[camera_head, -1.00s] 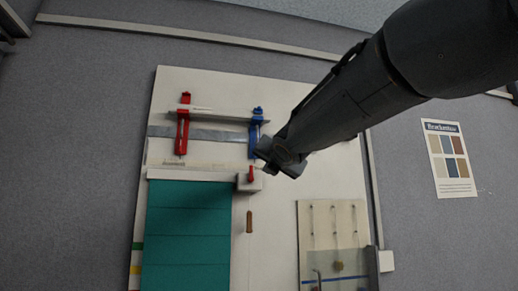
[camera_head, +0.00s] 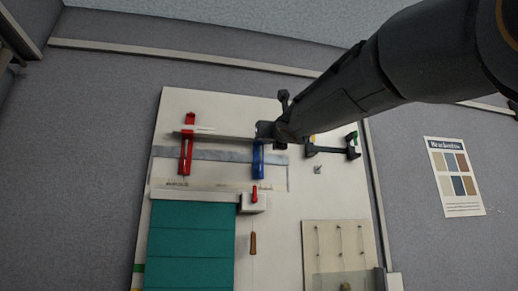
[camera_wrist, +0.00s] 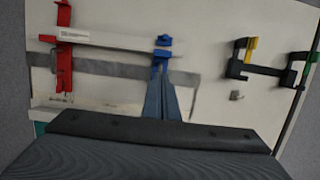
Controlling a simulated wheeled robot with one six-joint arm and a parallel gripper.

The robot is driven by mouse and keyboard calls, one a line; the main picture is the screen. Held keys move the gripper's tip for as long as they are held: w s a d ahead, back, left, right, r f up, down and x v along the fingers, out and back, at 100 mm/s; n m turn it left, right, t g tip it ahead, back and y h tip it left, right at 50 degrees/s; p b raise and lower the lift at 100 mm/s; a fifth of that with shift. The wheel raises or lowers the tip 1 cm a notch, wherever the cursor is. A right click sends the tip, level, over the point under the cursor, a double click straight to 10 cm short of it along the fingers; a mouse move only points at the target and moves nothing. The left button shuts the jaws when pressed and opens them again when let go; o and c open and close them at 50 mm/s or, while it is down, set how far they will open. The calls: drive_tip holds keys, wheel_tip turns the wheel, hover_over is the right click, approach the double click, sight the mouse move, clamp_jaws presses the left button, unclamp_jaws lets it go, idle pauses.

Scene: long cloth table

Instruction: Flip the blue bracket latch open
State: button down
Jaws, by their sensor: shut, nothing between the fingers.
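The blue bracket (camera_head: 258,162) is mounted upright on the pale board, right of a matching red bracket (camera_head: 186,152). A thin pale bar (camera_head: 222,136) spans between them. My gripper (camera_head: 266,130) is in front of the blue bracket's top and hides its latch in the head view. In the wrist view, the blue latch top (camera_wrist: 162,41) shows just beyond my shut, empty gripper (camera_wrist: 162,75). I cannot tell whether the fingertips touch the blue bracket.
A dark bracket (camera_head: 331,150) with yellow and green parts is at the right. Below are a white box with a red lever (camera_head: 254,195), a teal panel (camera_head: 192,245) and a hook panel (camera_head: 338,240). A colour poster (camera_head: 455,176) hangs on the wall.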

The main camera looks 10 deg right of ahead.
drive_tip(key=w+r+p, duration=0.5)
drive_tip(key=w, duration=0.1)
drive_tip(key=shift+w+r+p, duration=0.35)
drive_tip(key=shift+p, duration=0.05)
drive_tip(key=shift+a+r, duration=0.1)
idle(0.4)
